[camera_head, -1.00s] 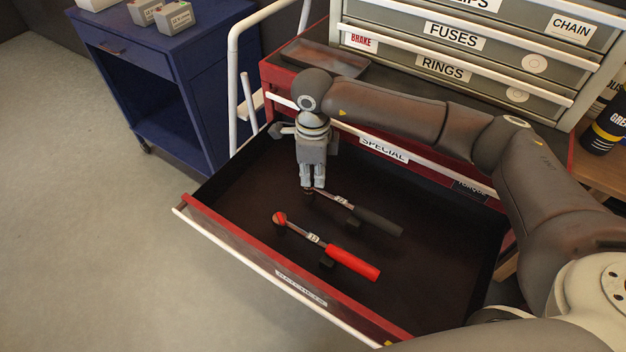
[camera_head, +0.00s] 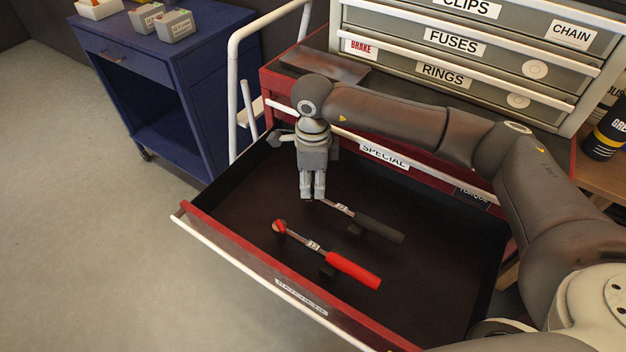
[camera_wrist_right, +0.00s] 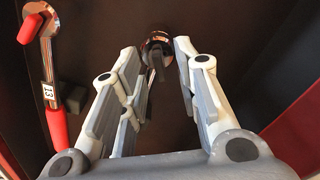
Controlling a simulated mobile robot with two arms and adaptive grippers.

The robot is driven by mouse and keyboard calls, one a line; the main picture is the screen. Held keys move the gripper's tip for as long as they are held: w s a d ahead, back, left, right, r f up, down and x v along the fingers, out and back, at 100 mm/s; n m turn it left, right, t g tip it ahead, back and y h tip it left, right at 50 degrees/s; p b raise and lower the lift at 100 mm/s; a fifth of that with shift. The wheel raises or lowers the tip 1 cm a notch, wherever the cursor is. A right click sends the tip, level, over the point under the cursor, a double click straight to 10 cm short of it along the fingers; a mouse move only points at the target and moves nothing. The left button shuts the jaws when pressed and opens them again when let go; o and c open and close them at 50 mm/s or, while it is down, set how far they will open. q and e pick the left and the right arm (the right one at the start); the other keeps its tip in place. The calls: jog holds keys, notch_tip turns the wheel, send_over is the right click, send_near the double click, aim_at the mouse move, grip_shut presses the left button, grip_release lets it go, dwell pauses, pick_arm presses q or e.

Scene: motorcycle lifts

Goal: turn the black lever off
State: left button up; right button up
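A ratchet with a black handle (camera_head: 380,228) lies in the open drawer, its head at the left end under my right gripper (camera_head: 312,197). In the right wrist view, its round dark head (camera_wrist_right: 157,45) shows just beyond and between the fingertips of my right gripper (camera_wrist_right: 158,52), which are apart. A small dark lever (camera_wrist_right: 155,64) seems to show on the head; its setting is unclear. I cannot tell whether a fingertip touches it. A second ratchet with a red handle (camera_head: 353,269) lies nearer the drawer front. My left gripper is not in view.
The red cabinet with a "SPECIAL" label (camera_head: 384,157) stands behind. A white rail (camera_head: 236,90) and a blue cart (camera_head: 170,80) are at the left. The drawer's right part is bare.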

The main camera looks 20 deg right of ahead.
aim_at(313, 187)
notch_tip(313, 187, up, 12)
dwell(0.6)
jog(key=shift+f, duration=0.1)
dwell(0.4)
